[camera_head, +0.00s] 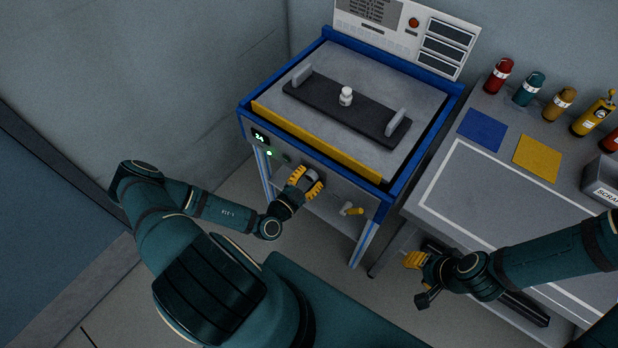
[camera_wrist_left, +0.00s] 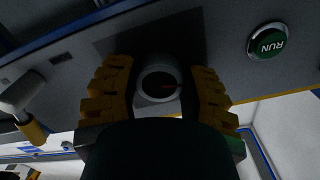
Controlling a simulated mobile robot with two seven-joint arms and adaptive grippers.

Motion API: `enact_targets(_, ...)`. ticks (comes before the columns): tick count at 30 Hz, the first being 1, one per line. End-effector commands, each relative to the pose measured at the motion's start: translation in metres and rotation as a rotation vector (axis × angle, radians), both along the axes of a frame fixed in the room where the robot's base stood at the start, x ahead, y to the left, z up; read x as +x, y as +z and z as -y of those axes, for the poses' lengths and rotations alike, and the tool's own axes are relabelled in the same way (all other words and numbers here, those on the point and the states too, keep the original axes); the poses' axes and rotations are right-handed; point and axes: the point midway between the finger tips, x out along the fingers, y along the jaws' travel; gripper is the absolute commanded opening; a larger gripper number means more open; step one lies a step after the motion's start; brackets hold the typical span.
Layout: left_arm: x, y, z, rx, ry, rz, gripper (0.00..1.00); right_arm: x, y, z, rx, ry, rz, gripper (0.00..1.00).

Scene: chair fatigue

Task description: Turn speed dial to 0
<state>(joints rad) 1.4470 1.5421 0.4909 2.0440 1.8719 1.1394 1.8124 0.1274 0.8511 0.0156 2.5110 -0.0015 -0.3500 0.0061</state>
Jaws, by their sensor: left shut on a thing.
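The speed dial (camera_wrist_left: 159,82) is a round grey knob with a dark face on the machine's front panel. A faint reddish mark shows on its face in the left wrist view. My left gripper (camera_head: 306,181) has its yellow fingers on either side of the dial and is shut on it; the left wrist view also shows the gripper (camera_wrist_left: 160,95). The small display (camera_head: 260,137) on the front panel appears to read 24. My right gripper (camera_head: 420,275) is away from the machine, by the front of the grey bench; its finger opening is unclear.
A green RUN button (camera_wrist_left: 267,42) sits beside the dial. A lever with a yellow tip (camera_head: 351,209) sticks out further right on the panel. The blue-framed machine (camera_head: 330,180) carries a dark plate with a white weight (camera_head: 346,96). Bottles line the bench (camera_head: 480,200) at right.

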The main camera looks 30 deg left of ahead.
Motion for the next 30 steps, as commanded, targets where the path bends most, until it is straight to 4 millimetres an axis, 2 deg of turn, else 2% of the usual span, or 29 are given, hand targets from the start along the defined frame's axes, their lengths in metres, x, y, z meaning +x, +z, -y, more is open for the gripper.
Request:
enact_targets(14, 0.0001, -0.0005, -0.0012, -0.015, 0.003, -0.002, 0.08, -0.0003, -0.0003, -0.0001, 0.0, 0.0, -0.001, 0.47)
enact_targets(15, 0.0001, -0.0006, -0.0011, -0.015, 0.003, -0.002, 0.5, -0.0003, -0.0003, -0.0001, 0.0, 0.0, -0.001, 0.47)
enact_targets(17, 0.0, -0.0006, -0.001, -0.015, 0.002, -0.003, 0.71, -0.0003, -0.0003, -0.0001, 0.0, 0.0, -0.001, 0.47)
enact_targets(18, 0.0, -0.0006, -0.0009, -0.015, 0.002, -0.003, 0.77, -0.0003, -0.0003, -0.0001, 0.0, 0.0, -0.001, 0.47)
enact_targets(30, -0.0062, -0.0006, -0.001, -0.014, 0.001, -0.003, 0.77, -0.0002, -0.0003, 0.0, 0.0, 0.0, -0.001, 0.47)
